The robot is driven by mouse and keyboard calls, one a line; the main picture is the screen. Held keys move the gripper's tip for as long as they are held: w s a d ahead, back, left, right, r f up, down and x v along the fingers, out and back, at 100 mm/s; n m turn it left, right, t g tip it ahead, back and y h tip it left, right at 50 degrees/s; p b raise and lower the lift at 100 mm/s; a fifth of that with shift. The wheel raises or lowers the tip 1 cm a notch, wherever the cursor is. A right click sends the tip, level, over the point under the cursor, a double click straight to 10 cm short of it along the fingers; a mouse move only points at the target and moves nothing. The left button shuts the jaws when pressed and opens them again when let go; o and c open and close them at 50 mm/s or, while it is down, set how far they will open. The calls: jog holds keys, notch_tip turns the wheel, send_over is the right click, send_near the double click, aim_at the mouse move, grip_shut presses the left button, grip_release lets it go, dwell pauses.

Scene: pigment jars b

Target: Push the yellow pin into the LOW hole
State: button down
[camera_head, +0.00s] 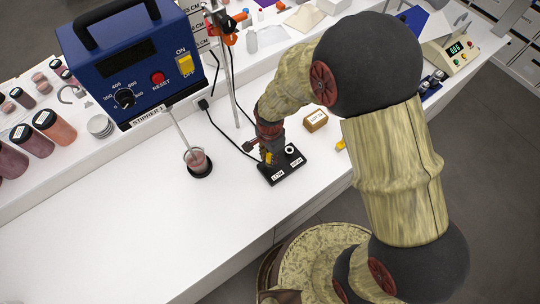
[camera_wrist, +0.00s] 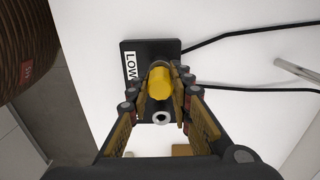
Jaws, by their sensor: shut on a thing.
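The yellow pin (camera_wrist: 160,78) is held between the fingers of my gripper (camera_wrist: 159,92), which is shut on it. It also shows in the head view (camera_head: 268,158). The pin is over the LOW end of a black block (camera_head: 283,172), beside the white LOW label (camera_wrist: 131,68). Its lower end and the LOW hole are hidden, so I cannot tell whether it is in the hole. A pale ringed hole (camera_head: 289,150) shows at the HIGH end, and a ringed hole (camera_wrist: 161,117) is visible in the wrist view.
A beaker with a stirring rod (camera_head: 197,162) stands left of the block. Behind is the blue stirrer box (camera_head: 130,65). A black cable (camera_head: 228,138) runs near the block. A small tan box (camera_head: 315,120) sits to the right. The white bench front is clear.

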jog(key=shift+f+b, duration=0.3)
jog(key=shift+f, duration=0.25)
jog(key=c, duration=1.5)
grip_release()
jog(key=shift+c, duration=0.2)
jog(key=shift+r, duration=0.15)
notch_tip(320, 180, up, 12)
jog(key=shift+f, duration=0.1)
